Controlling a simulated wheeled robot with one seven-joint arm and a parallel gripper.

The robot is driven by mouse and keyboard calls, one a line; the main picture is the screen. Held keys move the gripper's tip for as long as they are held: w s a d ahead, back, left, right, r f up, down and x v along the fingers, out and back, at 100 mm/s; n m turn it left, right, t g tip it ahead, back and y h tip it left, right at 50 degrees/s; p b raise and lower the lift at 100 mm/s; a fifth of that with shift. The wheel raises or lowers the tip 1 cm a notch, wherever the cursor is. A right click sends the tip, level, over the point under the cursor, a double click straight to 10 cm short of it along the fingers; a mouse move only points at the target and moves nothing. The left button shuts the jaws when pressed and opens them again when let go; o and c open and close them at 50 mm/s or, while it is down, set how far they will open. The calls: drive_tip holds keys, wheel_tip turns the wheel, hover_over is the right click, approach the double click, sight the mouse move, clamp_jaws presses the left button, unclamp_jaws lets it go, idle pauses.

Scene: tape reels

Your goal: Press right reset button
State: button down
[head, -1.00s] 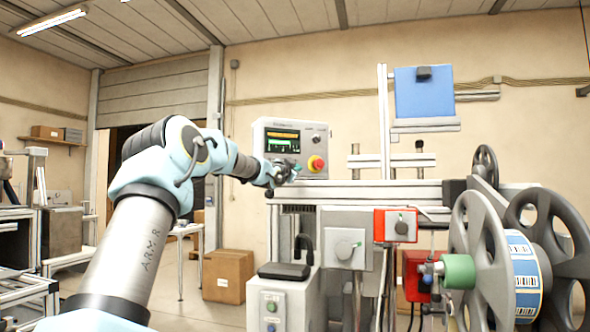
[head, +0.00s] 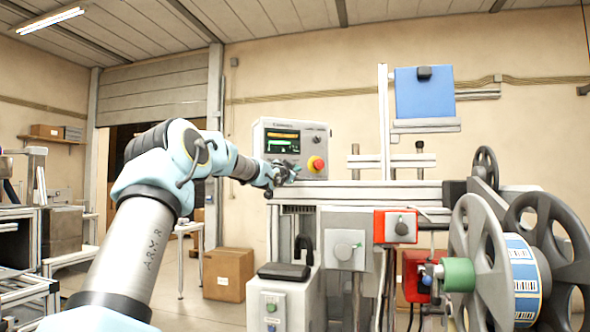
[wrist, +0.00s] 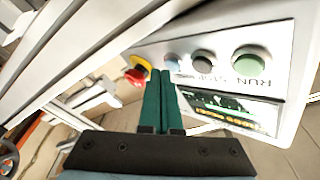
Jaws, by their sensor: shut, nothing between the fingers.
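The grey control box (head: 265,130) stands on the machine's frame, with a lit screen (head: 282,142) on its front. The label by the green button reads RUN upside down; I cannot read one for the blue button. My gripper (wrist: 161,73) is shut and empty, its green fingertips just beside the blue button; contact cannot be told. In the head view my gripper (head: 286,173) is in front of the box's lower part.
A red emergency stop knob (head: 316,163) sits on the box front, near my fingertips in the wrist view (wrist: 139,68). The machine's metal rail (head: 370,191) runs just below. Tape reels (head: 520,265) stand at right. A cardboard box (head: 228,273) is on the floor.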

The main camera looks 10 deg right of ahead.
drive_tip(key=shift+w+p, duration=0.35)
drive_tip(key=shift+p, duration=0.2)
idle(0.4)
drive_tip(key=shift+s+f+b, duration=0.1)
drive_tip(key=shift+b, duration=0.2)
drive_tip(key=shift+s+b, duration=0.65)
drive_tip(key=shift+b, duration=0.15)
drive_tip(key=s+b, duration=0.2)
drive_tip(key=s+d+b, duration=0.1)
drive_tip(key=s+b, duration=0.2)
